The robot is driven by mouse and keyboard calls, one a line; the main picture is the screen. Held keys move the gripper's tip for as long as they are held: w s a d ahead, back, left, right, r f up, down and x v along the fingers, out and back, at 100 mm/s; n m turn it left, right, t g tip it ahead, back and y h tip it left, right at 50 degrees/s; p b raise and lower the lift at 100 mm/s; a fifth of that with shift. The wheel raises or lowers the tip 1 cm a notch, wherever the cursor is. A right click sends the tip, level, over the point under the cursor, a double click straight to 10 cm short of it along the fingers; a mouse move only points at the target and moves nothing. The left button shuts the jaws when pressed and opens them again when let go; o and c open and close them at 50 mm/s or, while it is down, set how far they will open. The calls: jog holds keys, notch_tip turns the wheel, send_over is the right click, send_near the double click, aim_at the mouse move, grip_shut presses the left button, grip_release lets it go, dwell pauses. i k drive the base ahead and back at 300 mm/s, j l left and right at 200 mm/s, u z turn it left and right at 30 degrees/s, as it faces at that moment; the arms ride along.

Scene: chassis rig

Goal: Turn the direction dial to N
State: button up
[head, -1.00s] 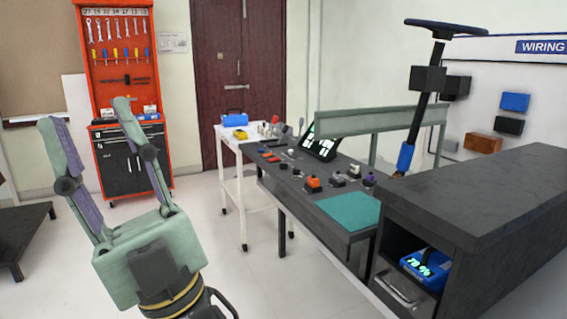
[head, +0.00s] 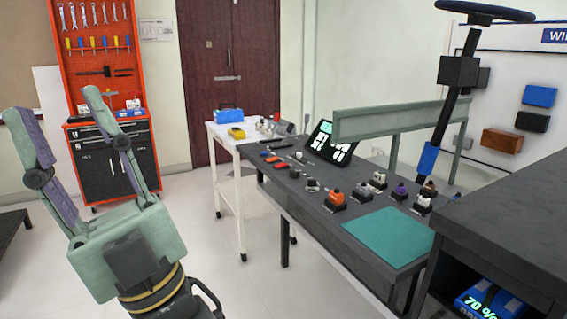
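My gripper (head: 52,104) stands raised at the left of the head view, its two fingers spread wide and empty, well apart from the dark workbench (head: 295,215). Several small controls on black bases stand on the bench: an orange one (head: 334,199), a grey one (head: 312,185), a white one (head: 378,180), a purple one (head: 400,191), a brown one (head: 428,188) and another white one (head: 423,204). I cannot tell which is the direction dial, and no letter N is readable. A tilted dark screen (head: 331,141) with bright green and white marks stands behind them.
A teal mat (head: 390,238) lies at the bench's near end. A dark cabinet (head: 510,225) holding a blue box with a percent readout (head: 488,300) stands at right. A steering wheel on a column (head: 480,12) rises behind. A white cart (head: 226,150) stands beyond. Floor at centre-left is clear.

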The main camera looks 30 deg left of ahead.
aim_at(294, 172)
jog(key=i+j, duration=0.2)
jog(key=j, duration=0.2)
jog(key=i+j, duration=0.15)
jog(key=j, duration=0.25)
jog(key=i+j, duration=0.2)
jog(key=j, duration=0.25)
jog(key=i+j, duration=0.2)
jog(key=j, duration=0.2)
jog(key=i+j, duration=0.15)
jog(key=j, duration=0.25)
jog(key=i+j+u, duration=0.1)
jog(key=j, duration=0.3)
jog(key=i+j, duration=0.5)
jog(key=j, duration=0.3)
